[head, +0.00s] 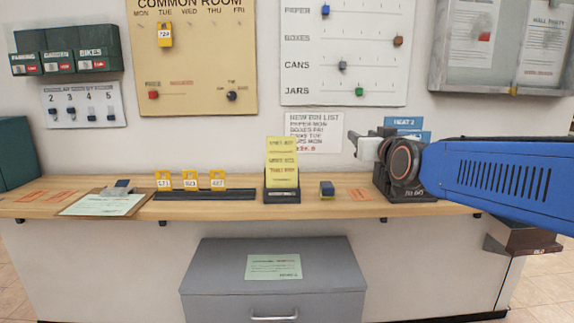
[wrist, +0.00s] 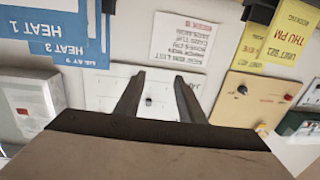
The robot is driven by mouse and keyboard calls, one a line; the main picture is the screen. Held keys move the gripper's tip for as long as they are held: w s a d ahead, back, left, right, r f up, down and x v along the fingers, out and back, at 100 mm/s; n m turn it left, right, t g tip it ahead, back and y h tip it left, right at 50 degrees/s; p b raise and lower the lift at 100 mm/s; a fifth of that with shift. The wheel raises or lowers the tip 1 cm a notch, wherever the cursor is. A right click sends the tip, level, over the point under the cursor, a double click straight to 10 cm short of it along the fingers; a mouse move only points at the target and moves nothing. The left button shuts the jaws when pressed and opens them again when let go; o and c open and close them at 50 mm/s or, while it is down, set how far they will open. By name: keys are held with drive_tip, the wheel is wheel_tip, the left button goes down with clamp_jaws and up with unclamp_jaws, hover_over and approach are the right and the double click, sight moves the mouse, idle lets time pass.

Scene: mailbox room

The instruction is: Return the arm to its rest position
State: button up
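My blue arm (head: 500,175) reaches in from the right in the head view, above the right part of the counter. My gripper (head: 354,146) is at its left end, pointing left, in front of the wall and above the counter top. In the wrist view its two fingers (wrist: 159,82) stand apart with nothing held between them. Behind them the wall boards and a paper list (wrist: 186,40) show upside down.
A dark box (head: 395,185) stands under my wrist. A grey drawer cabinet (head: 220,270) is below.

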drive_tip(key=s+d+f+g, duration=0.2)
drive_tip(key=s+f+g, duration=0.2)
drive_tip(key=s+f, duration=0.6)
drive_tip(key=s+d+f+g+h, duration=0.1)
drive_tip(key=s+f+g, duration=0.3)
drive_tip(key=s+f, duration=0.7)
drive_tip(key=s+d+f+m+g, duration=0.1)
drive_tip(key=s+d+f+g, duration=0.2)
drive_tip(key=s+f, duration=0.7)
drive_tip(key=s+g, duration=0.2)
drive_tip(key=s, duration=0.1)
drive_tip(key=shift+s+f+h, duration=0.2)
drive_tip(key=shift+f+h, duration=0.1)
drive_tip(key=shift+f, duration=0.05)
